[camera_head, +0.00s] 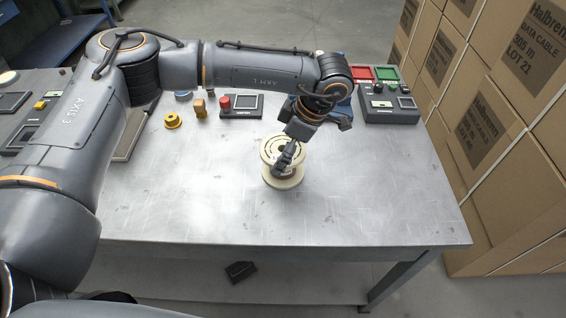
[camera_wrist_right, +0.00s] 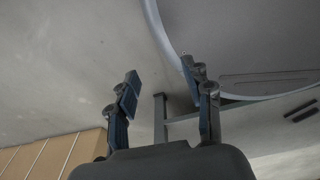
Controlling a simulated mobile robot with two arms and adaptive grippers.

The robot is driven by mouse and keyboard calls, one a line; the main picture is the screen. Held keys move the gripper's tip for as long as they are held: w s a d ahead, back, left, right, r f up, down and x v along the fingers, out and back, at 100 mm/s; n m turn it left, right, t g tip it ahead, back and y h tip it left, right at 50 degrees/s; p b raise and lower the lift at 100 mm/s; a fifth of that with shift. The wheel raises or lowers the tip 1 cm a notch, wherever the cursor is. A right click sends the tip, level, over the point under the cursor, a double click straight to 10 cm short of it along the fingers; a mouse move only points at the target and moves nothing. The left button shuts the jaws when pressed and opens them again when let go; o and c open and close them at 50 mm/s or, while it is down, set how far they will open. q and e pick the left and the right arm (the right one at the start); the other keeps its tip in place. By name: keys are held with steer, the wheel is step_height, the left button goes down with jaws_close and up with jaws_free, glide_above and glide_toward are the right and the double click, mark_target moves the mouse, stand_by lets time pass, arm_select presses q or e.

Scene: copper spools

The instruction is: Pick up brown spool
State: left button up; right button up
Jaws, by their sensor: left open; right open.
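The spool (camera_head: 269,152) stands upright on the metal table (camera_head: 370,190), near its middle. It has cream flanges, and a little brown winding shows between them. My left gripper (camera_head: 284,162) reaches down over the spool from the upper right, with its fingers in front of the top flange and hiding part of it. It is open; whether the fingers touch the spool I cannot tell. My right gripper (camera_wrist_right: 160,72) is open and empty in the right wrist view, away from the spool.
Stacked cartons (camera_head: 490,125) stand along the right. The table's front is clear.

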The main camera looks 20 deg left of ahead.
arm_select(q)
steer(key=b+x, duration=0.1)
steer(key=x, duration=0.3)
steer(key=shift+f+b, duration=0.25)
steer(key=shift+b, duration=0.1)
steer(key=shift+a+f, duration=0.1)
steer(key=shift+f, duration=0.05)
steer(key=shift+c, duration=1.3)
steer(key=shift+s, duration=0.1)
steer(key=c, duration=0.9)
steer(key=shift+c, duration=0.2)
arm_select(e)
steer(key=shift+s+f, duration=0.25)
steer(key=shift+f, duration=0.3)
steer(key=shift+s+f, duration=0.25)
steer(key=shift+f, duration=0.25)
arm_select(q)
steer(key=shift+c, duration=0.4)
arm_select(e)
steer(key=shift+w, duration=0.1)
